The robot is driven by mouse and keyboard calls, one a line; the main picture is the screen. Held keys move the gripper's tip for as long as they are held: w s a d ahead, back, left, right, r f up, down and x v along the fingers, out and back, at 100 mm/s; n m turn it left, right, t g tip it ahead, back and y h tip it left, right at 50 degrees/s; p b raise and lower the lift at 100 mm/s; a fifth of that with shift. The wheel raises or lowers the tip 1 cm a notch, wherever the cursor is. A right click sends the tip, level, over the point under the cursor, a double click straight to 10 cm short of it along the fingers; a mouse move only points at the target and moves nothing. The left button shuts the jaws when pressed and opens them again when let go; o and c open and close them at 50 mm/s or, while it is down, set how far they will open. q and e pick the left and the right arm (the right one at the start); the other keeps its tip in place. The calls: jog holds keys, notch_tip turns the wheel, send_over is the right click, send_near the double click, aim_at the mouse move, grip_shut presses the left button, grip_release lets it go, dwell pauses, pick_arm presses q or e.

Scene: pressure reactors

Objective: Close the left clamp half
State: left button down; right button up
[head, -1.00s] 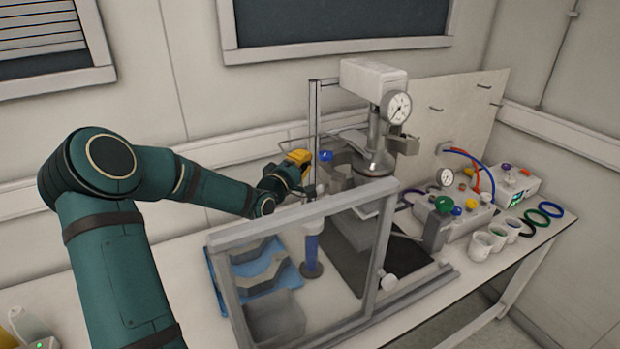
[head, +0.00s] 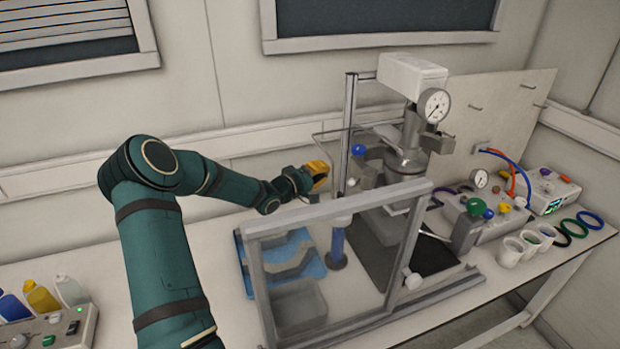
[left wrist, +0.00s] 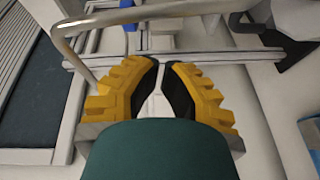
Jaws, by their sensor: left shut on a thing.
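The reactor (head: 408,160) stands on the bench with a grey collar around its lower part. A grey blocky part (head: 369,174) sits at its left side and looks like the left clamp half; its exact position is hard to tell. My left gripper (head: 322,172) is left of the upright post, apart from this part. In the left wrist view its yellow, black-padded fingers (left wrist: 161,66) are nearly together. What they hold is too small to make out. A dark grey curved part (left wrist: 272,30) shows beyond them at upper right. My right gripper is not in view.
A bent metal rod (head: 333,131) crosses close to my left gripper. The upright post (head: 349,120) and a framed clear shield (head: 330,210) stand nearby. Grey curved pieces (head: 290,262) lie on a blue mat (head: 253,284). A control box (head: 484,225) and cups are at right.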

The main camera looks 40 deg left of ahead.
pick_arm(q)
jog(key=shift+w+d+f, duration=0.15)
jog(key=shift+w+d, duration=0.3)
jog(key=shift+d, duration=0.25)
jog(key=shift+w+d+f, duration=0.15)
jog(key=shift+w+d, duration=0.3)
jog(key=shift+d, duration=0.25)
jog(key=shift+w+d+f, duration=0.15)
jog(key=shift+w+d, duration=0.3)
jog(key=shift+d, duration=0.25)
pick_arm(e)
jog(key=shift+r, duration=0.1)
pick_arm(q)
jog(key=shift+d, duration=0.1)
